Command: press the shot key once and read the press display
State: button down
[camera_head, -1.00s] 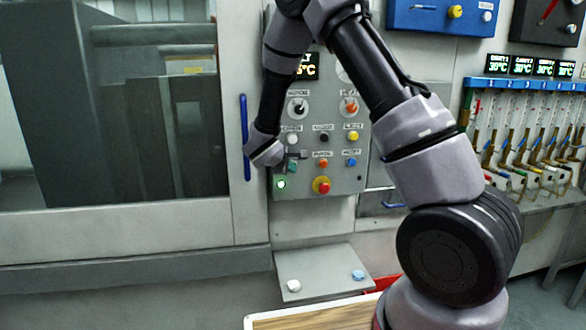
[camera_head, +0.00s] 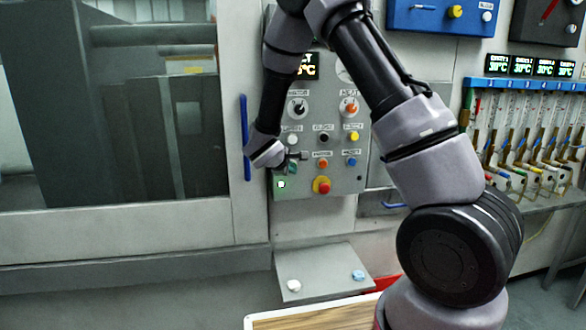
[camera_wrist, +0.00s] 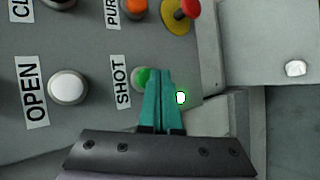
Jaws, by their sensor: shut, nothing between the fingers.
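The shot key (camera_wrist: 143,77) is a round green button beside the SHOT label in the wrist view. My gripper (camera_wrist: 163,72) is shut and empty, its teal fingertips together. In that view the tips overlap the right edge of the key; I cannot tell whether they touch it. In the head view my gripper (camera_head: 292,168) is at the lower left of the control panel (camera_head: 345,185). The press display (camera_head: 306,66) glows at the panel's top. My arm hides its left part, so only an end of the text and "°C" show, too small to read surely.
A green lamp (camera_head: 281,184) is lit below my gripper. A red stop button (camera_head: 321,185) sits to its right. A white OPEN button (camera_wrist: 68,86) is left of the shot key in the wrist view. A blue door handle (camera_head: 245,137) stands left of the panel.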

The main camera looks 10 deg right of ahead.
jog(key=shift+s, duration=0.25)
jog(key=s, duration=0.5)
dwell(0.4)
dwell(0.4)
jog(key=s+d+r+m+g, duration=0.5)
jog(key=s+d+r+m, duration=0.5)
jog(key=s+d+r, duration=0.35)
jog(key=s+a+r+m+t+y, duration=0.1)
jog(key=s+a+r+m+y, duration=0.2)
jog(key=s, duration=0.4)
jog(key=s+a+r+m+t+y, duration=0.1)
jog(key=s+a+r+m+y, duration=0.2)
jog(key=s+r+y, duration=0.2)
notch_tip(320, 180, up, 4)
jog(key=shift+s+a+f+m+t, duration=0.3)
jog(key=shift+s+a, duration=0.1)
jog(key=shift+s, duration=0.7)
